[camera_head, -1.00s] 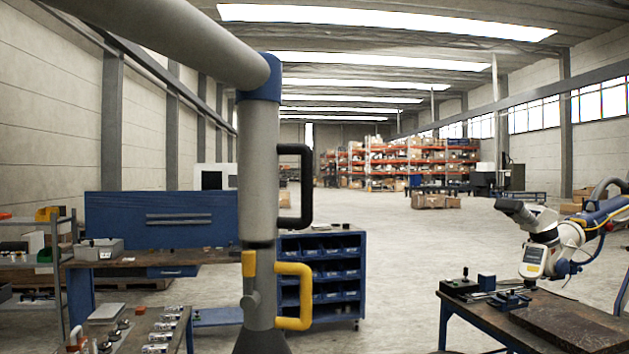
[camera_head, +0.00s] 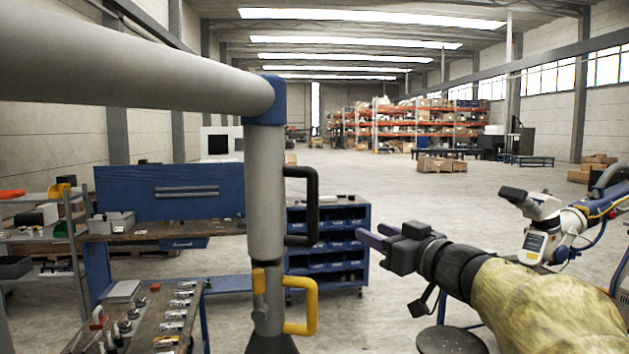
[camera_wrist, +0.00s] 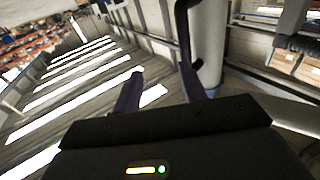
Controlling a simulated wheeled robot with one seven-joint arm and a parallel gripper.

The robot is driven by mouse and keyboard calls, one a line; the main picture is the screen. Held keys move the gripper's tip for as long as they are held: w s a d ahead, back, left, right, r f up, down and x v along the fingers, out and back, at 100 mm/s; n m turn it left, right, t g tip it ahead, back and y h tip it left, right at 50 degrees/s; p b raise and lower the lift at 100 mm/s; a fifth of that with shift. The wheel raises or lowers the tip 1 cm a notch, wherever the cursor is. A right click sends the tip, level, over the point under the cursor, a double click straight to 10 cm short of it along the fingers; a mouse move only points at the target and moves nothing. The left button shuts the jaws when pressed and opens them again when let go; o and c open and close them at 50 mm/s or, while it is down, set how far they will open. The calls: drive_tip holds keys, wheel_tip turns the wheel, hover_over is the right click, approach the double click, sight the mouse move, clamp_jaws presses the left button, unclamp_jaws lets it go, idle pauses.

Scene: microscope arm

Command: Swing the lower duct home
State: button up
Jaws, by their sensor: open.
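A grey duct arm hangs in front of me in the head view. Its vertical lower duct (camera_head: 265,195) drops from a blue joint collar (camera_head: 265,97) and carries a black handle (camera_head: 314,205) on its right side. A yellow handle (camera_head: 314,305) sits lower, near a dark nozzle. My gripper (camera_head: 364,237) is open and empty, to the right of the black handle and apart from it in the picture. In the wrist view, the black handle (camera_wrist: 183,35) shows just beyond the right finger, beside the duct (camera_wrist: 208,45). Depth between fingers and handle is hard to tell.
A bench with small parts (camera_head: 150,310) stands at lower left, with a blue-backed workbench (camera_head: 165,192) behind it. A blue bin rack (camera_head: 335,265) is behind the duct. A microscope (camera_head: 540,225) stands at right, and a dark stool (camera_head: 450,341) is under my arm.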

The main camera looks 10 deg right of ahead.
sight(317, 201)
drive_tip(key=shift+s+a+r+n+g+y+p, duration=0.9)
drive_tip(key=shift+s+r+g+y, duration=0.35)
drive_tip(key=shift+r, duration=0.95)
drive_tip(key=p+x, duration=0.1)
drive_tip(key=x, duration=0.4)
drive_tip(key=p+x, duration=0.2)
drive_tip(key=x, duration=0.3)
drive_tip(key=p+x, duration=0.2)
drive_tip(key=x, duration=0.3)
drive_tip(key=shift+w+d+r, duration=0.2)
drive_tip(key=shift+w+d, duration=0.1)
drive_tip(key=shift+w+a+f, duration=0.1)
drive_tip(key=shift+w+a, duration=0.2)
drive_tip(key=shift+w, duration=0.15)
